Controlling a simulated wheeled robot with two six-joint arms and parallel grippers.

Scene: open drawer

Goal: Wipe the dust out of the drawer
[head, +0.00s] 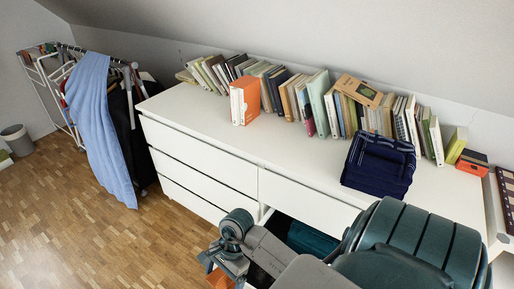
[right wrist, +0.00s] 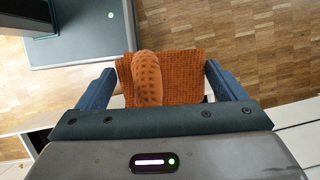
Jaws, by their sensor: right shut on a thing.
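The white dresser's drawer (head: 272,222) in the lower row at the right is pulled open. Dark teal contents (head: 310,240) show in it; my right arm hides much of it, and I cannot make out dust. My right gripper (head: 218,268) is at the bottom of the head view, in front of the dresser and left of the open drawer. It is shut on an orange cloth (head: 218,281), which shows bunched between the fingers in the right wrist view (right wrist: 180,75). My left gripper is not in view.
The dresser top (head: 215,118) carries a long row of books (head: 330,105) and a dark blue folded bag (head: 380,163). A clothes rack (head: 100,110) with a blue garment stands to the left. The wooden floor (head: 90,235) in front is clear.

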